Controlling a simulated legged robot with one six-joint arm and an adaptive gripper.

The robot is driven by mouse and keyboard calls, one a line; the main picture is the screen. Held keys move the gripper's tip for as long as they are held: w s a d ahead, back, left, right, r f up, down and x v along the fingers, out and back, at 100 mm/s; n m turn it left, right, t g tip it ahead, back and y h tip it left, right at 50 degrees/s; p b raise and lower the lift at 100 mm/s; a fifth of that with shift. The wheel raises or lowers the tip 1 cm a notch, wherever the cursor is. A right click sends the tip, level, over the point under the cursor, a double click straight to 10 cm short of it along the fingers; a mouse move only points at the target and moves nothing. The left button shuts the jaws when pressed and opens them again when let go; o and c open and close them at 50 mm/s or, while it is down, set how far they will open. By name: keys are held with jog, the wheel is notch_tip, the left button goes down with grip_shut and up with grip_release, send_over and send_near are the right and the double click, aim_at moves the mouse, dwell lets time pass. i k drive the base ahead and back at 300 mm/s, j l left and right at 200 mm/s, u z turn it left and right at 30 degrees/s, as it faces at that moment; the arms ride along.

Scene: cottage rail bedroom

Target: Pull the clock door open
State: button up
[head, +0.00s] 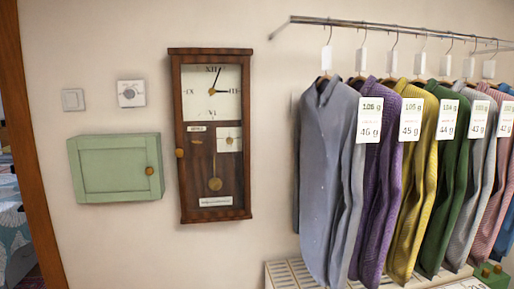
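A tall dark-wood wall clock (244,130) hangs on the wall left of centre in the head view. Its framed door (243,181) lies flat against the case and looks closed. A white dial (211,93) with black hands shows at the top, and a brass pendulum (215,184) hangs below it. A small round orange-brown knob (180,153) sits on the left edge of the clock door. My gripper is not in view, so its place relative to the clock cannot be told.
A green wall cabinet (112,170) with a wooden knob (149,171) hangs left of the clock. A light switch (73,100) and a white dial (131,93) sit above it. Right, a metal rail (385,27) holds several sweaters (330,165) above a slatted white surface (285,274).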

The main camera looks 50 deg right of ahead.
aim_at(176, 60)
jog(key=z, duration=1.3)
